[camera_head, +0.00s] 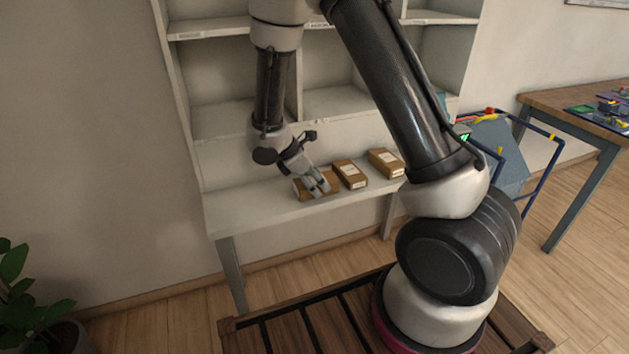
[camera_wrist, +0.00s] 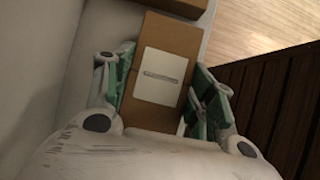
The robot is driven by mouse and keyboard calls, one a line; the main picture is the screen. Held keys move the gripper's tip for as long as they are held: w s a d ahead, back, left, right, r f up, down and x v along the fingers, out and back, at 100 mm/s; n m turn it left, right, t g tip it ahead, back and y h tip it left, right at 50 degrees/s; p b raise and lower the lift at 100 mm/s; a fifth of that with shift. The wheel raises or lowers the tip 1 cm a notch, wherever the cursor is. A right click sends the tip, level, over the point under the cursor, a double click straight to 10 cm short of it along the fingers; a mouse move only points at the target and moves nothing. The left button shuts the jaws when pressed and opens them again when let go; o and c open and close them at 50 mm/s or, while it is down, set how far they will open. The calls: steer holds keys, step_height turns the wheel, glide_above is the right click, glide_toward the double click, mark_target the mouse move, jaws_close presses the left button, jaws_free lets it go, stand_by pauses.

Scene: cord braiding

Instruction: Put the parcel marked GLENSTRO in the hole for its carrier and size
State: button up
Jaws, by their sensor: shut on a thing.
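A row of brown parcels with white labels lies on the low shelf. My gripper (camera_head: 316,186) is at the leftmost parcel (camera_head: 330,181), with its fingers around it. In the wrist view, my gripper (camera_wrist: 168,100) has a finger on each long side of this parcel (camera_wrist: 172,38), shut on it. Its white label (camera_wrist: 161,77) faces up, but the print is too small to read. I cannot tell which parcel is marked GLENSTRO. A middle parcel (camera_head: 350,174) and a right parcel (camera_head: 386,163) lie beside the held one. The white rack (camera_head: 185,90) has open compartments above.
Label strips mark the rack's upper shelf edge, unreadable here. The low shelf (camera_head: 245,209) is clear left of the parcels. A blue-framed cart (camera_head: 500,150) and a wooden table (camera_head: 560,97) stand at the right. A plant (camera_head: 25,295) stands at the lower left.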

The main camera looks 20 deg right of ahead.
steer(key=shift+f, duration=0.1)
steer(key=o, duration=1.2)
